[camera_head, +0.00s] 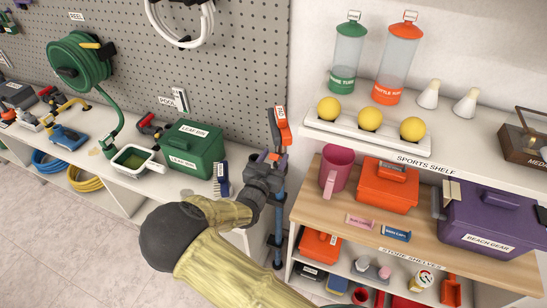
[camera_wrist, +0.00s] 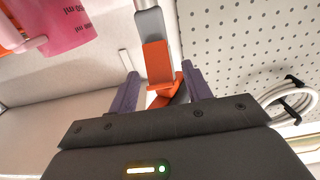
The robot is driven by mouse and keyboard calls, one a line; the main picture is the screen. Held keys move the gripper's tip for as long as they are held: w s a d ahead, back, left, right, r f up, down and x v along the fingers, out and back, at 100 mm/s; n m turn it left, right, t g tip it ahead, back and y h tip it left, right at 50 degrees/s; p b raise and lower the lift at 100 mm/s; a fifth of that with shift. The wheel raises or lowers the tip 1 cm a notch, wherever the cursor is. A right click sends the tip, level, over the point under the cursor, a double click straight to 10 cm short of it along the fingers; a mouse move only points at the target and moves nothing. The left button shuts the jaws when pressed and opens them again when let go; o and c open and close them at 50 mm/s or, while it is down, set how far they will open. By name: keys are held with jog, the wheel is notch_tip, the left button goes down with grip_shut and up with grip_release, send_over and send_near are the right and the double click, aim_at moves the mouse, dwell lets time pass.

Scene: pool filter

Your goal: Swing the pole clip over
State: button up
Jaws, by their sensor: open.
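The orange clip (camera_head: 281,128) shows above my gripper in the head view, at the edge of the pegboard. In the wrist view the orange clip (camera_wrist: 157,62) sits below a grey piece, and its lower part lies between my two purple fingers. A blue pole (camera_head: 280,212) stands upright below, partly hidden by my arm. My gripper (camera_head: 272,157) is open; it also shows in the wrist view (camera_wrist: 163,90) with its fingers on either side of the orange part. Whether the fingers touch it cannot be told.
The sports shelf (camera_head: 455,172) with a pink jug (camera_head: 336,170) below it stands close on the right. A green box (camera_head: 194,150) and a blue brush (camera_head: 222,178) lie left of my gripper on the white bench. The pegboard (camera_head: 235,60) rises behind.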

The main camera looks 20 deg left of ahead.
jog(key=shift+c, duration=0.2)
jog(key=c, duration=1)
jog(key=shift+o, duration=0.2)
jog(key=g+p, duration=0.1)
jog(key=r+g+p, duration=0.1)
jog(key=shift+w+d+r+p, duration=0.1)
jog(key=shift+w+r+p, duration=0.15)
jog(key=shift+w+p, duration=0.1)
jog(key=shift+w+r+g+p, duration=0.15)
jog(key=shift+w+g+p, duration=0.1)
jog(key=shift+g+p, duration=0.6)
jog(key=shift+w+g+p, duration=0.1)
jog(key=shift+g+p, duration=0.25)
jog(key=shift+f, duration=0.2)
jog(key=o, duration=1)
